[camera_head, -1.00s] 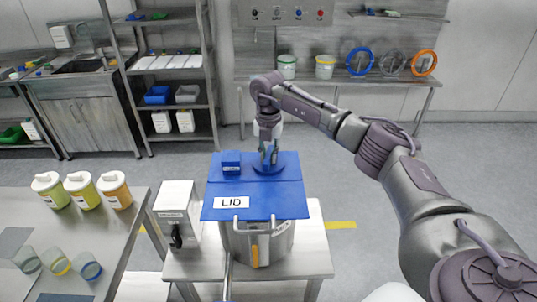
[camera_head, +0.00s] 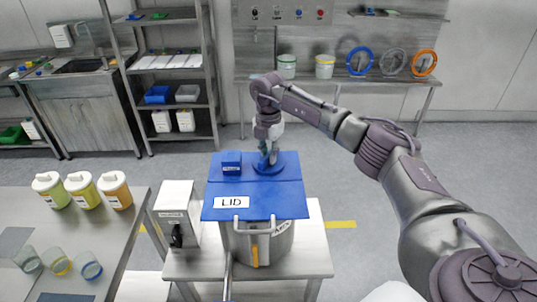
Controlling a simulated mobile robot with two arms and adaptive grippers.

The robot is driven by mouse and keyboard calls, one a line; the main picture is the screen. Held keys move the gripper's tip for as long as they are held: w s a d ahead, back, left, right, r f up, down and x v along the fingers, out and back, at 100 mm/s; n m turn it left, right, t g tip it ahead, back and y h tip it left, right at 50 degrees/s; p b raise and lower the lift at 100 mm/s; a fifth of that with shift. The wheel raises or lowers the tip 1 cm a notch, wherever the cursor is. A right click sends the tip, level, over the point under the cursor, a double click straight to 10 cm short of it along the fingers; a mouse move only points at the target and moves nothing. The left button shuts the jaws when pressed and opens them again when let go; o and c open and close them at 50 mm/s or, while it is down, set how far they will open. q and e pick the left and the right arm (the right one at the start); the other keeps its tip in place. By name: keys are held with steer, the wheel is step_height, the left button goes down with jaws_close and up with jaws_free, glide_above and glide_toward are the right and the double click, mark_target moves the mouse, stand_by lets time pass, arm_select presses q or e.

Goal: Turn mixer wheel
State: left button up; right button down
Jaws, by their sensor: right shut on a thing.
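The mixer wheel (camera_head: 280,168) is a small blue disc on top of the blue lid (camera_head: 285,203). The lid covers a steel pot (camera_head: 278,245) on a small metal table. My right gripper (camera_head: 267,163) reaches down from above and is shut on the wheel's upper part. The gripper hides part of the wheel, and its exact contact is too small to make out. My left gripper is not in view.
A blue block (camera_head: 231,160) sits on the lid just left of the wheel. A grey control box (camera_head: 178,215) stands left of the pot. Labelled jars (camera_head: 82,190) and clear cups stand on the left table (camera_head: 125,245). Floor is open to the right behind my arm.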

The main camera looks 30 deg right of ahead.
mark_target(268, 154)
steer(key=shift+w+r, duration=0.1)
steer(key=shift+r, duration=0.05)
steer(key=c, duration=1.1)
jaws_free()
step_height(268, 154, up, 12)
steer(key=shift+f, duration=0.1)
